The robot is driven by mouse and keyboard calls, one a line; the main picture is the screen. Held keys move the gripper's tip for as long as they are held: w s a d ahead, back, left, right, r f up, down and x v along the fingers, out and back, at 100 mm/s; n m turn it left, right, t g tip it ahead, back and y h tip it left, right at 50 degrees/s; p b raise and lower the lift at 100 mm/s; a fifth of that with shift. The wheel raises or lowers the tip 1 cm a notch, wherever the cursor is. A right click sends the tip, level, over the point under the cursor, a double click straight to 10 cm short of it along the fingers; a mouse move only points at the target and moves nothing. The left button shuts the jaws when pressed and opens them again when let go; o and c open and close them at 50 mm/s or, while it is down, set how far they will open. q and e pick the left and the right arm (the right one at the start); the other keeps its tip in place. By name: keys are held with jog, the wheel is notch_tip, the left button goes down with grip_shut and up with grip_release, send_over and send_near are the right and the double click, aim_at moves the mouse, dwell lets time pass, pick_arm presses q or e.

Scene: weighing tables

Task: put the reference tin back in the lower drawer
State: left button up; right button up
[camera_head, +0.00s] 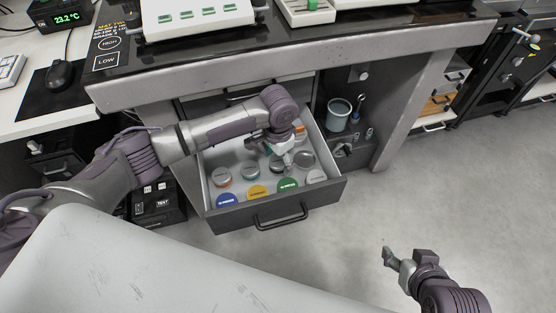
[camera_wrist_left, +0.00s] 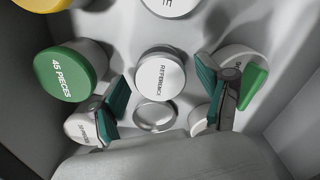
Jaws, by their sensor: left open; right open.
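The lower drawer (camera_head: 326,186) is pulled open under the bench and holds several tins. In the left wrist view a round white tin labelled REFERENCE (camera_wrist_left: 160,75) stands upright between my left gripper's spread fingers, with no visible grip on it. My left gripper (camera_head: 284,160) is open and reaches down into the drawer; its green-padded fingers show in the left wrist view (camera_wrist_left: 163,100). In the head view I cannot clearly pick out the reference tin near the gripper. My right gripper (camera_head: 390,258) is open and empty, above the floor at the right.
A green-lidded tin marked 45 PIECES (camera_wrist_left: 72,77) and a metallic round piece (camera_wrist_left: 155,117) are close to the fingers. Blue (camera_head: 227,200) and yellow (camera_head: 257,192) lids line the drawer front. A cup (camera_head: 338,114) stands in the niche at right. The floor ahead is clear.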

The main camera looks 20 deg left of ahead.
aim_at(278, 160)
pick_arm(q)
notch_tip(278, 160, up, 5)
jog(key=shift+r+p, duration=0.1)
jog(key=shift+p, duration=0.75)
notch_tip(278, 160, up, 6)
jog(key=p, duration=0.1)
jog(key=shift+p, duration=0.3)
pick_arm(e)
jog(key=s+d+g+h, duration=0.1)
jog(key=s+d+g, duration=0.1)
jog(key=s, duration=0.4)
jog(key=shift+f+g, duration=0.3)
jog(key=shift+g, duration=0.5)
jog(key=shift+s, duration=0.1)
